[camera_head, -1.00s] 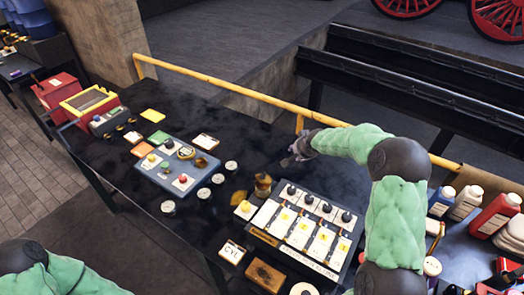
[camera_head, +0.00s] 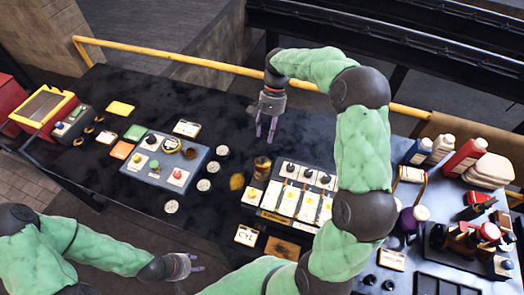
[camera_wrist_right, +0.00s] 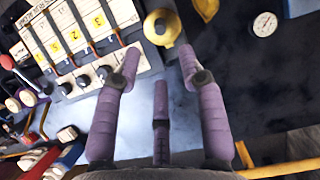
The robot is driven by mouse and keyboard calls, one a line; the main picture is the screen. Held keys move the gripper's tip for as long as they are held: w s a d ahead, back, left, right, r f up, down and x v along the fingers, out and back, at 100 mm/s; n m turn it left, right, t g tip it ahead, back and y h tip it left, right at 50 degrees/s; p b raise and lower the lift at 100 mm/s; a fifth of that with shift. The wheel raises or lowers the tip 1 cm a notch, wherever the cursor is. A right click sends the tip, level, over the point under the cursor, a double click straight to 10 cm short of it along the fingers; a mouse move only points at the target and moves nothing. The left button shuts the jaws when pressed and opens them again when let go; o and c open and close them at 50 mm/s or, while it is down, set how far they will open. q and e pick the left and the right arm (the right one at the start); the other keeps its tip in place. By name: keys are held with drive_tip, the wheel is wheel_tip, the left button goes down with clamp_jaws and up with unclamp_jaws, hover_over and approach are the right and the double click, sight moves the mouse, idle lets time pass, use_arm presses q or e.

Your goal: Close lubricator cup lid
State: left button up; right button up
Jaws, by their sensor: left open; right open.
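The small brass lubricator cup (camera_head: 262,168) stands on the black table, just left of the panel with several white labels. A brass-yellow round part (camera_head: 237,181) lies low beside it; I cannot tell whether it is the lid. In the right wrist view a brass cup (camera_wrist_right: 162,27) shows at the top, just beyond my fingertips. My right gripper (camera_head: 265,128) points down behind the cup, open and empty; its purple fingers (camera_wrist_right: 158,60) are apart from the cup. My left gripper (camera_head: 195,264) is open and empty off the table's front edge. The lid's angle is unclear.
The labelled panel (camera_head: 290,200) with black knobs stands right of the cup. A blue-grey button board (camera_head: 168,176) and several round gauges lie left. A yellow rail (camera_head: 180,57) runs along the back. Bottles (camera_head: 465,155) crowd the right.

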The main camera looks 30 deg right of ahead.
sight(263, 157)
drive_tip(key=x, duration=0.9)
drive_tip(key=shift+s+f, duration=0.1)
drive_tip(key=shift+f, duration=0.25)
drive_tip(key=shift+c, duration=0.3)
clamp_jaws()
